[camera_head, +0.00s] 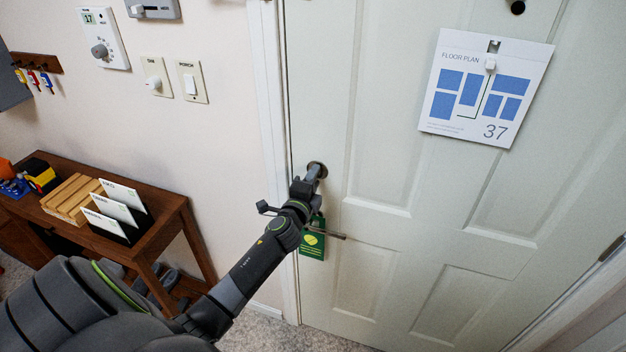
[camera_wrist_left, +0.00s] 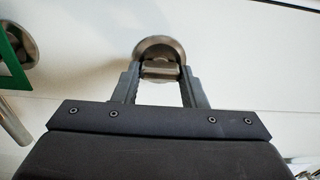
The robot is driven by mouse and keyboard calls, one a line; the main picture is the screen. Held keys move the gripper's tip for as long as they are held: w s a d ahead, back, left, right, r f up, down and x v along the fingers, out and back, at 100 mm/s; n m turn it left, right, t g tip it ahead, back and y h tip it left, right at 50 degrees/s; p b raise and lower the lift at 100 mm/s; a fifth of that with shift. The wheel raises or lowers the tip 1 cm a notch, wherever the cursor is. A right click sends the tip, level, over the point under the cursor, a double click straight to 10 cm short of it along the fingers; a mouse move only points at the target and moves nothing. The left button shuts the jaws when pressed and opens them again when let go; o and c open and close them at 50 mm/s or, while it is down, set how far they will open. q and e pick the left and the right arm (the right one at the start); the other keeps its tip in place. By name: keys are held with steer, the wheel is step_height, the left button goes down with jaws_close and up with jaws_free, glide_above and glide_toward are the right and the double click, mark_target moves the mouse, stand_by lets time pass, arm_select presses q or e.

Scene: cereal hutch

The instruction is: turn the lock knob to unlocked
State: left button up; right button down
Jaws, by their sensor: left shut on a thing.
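The lock knob (camera_wrist_left: 160,70) is a metal thumb-turn on a round plate on the white door (camera_head: 385,240). In the left wrist view its turn piece lies across the picture between my left gripper's fingers (camera_wrist_left: 158,82), which are shut on it. In the head view my left gripper (camera_head: 314,172) reaches the round lock plate (camera_head: 318,166) near the door's left edge and hides most of the knob. I cannot tell from any marking whether the lock is locked or unlocked. My right gripper is not in view.
A green tag (camera_head: 312,246) hangs by the lever handle (camera_head: 330,235) just below my gripper. A floor plan sign (camera_head: 485,88) hangs on the door. A wooden side table (camera_head: 172,215) with card holders stands at left. Switches and a thermostat (camera_head: 104,38) are on the wall.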

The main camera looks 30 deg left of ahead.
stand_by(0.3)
arm_select(q)
steer(key=o, duration=1)
steer(key=shift+s, duration=0.1)
steer(key=b+v, duration=0.2)
steer(key=v, duration=1.5)
steer(key=shift+s+f, duration=0.1)
steer(key=shift+f, duration=0.05)
